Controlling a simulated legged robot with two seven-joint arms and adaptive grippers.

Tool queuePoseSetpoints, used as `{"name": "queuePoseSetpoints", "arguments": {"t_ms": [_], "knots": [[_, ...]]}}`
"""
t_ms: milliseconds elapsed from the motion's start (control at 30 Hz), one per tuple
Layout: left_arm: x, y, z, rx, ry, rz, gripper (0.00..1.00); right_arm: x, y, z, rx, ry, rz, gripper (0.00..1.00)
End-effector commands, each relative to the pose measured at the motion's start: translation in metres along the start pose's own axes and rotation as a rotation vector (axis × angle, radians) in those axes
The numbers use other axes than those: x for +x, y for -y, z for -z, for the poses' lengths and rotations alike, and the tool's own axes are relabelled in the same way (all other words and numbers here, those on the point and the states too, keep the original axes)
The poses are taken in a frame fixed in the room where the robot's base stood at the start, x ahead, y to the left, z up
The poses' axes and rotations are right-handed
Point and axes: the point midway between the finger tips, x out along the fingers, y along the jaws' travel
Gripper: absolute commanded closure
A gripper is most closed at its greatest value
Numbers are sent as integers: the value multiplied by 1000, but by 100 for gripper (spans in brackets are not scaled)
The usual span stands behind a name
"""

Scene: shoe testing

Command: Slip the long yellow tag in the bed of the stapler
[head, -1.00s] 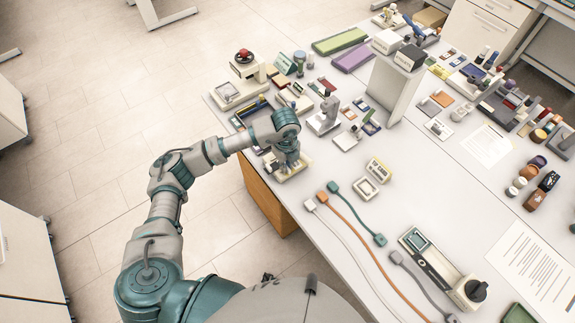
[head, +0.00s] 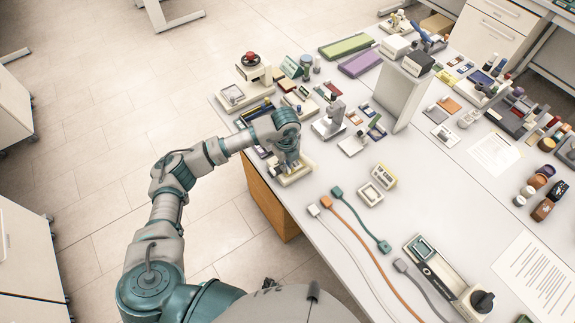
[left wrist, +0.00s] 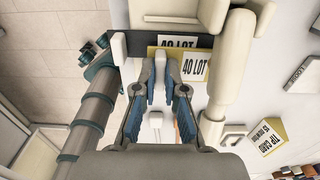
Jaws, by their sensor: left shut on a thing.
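My left gripper (head: 288,164) points down at a cream device (head: 298,175) at the table's near left edge, seemingly the stapler. In the left wrist view its fingers (left wrist: 166,74) are closed together. A yellow tag (left wrist: 195,67) marked "40 LOT" shows right at the fingertips, pinched by them as far as I can see. A thick cream arm (left wrist: 236,45) of the device stands close on the right. My fingers hide part of the tag and bed. My right gripper is not in view.
A red-topped cream press (head: 250,70) stands behind my left arm. A grey stand device (head: 331,121) is right of the gripper. A cream-and-yellow card item (head: 383,176) and cables (head: 355,215) lie farther right. The table between is clear.

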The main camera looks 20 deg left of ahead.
Motion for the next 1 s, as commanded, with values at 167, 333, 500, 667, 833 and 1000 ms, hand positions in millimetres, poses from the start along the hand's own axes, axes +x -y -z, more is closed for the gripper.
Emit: {"name": "queuePoseSetpoints", "arguments": {"t_ms": [167, 333, 500, 667, 833, 1000], "knots": [[2, 0, -5, -1, 0, 1, 100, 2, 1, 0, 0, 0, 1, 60], [3, 0, -9, -1, 0, 1, 100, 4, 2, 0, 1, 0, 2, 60], [4, 0, -13, -1, 0, 1, 100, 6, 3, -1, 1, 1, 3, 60], [5, 0, -16, -1, 0, 1, 100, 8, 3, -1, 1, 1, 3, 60], [5, 0, -17, 0, 0, 1, 62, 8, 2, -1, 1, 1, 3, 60], [5, 0, -17, 0, 0, 1, 61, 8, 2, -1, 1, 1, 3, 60]]}}
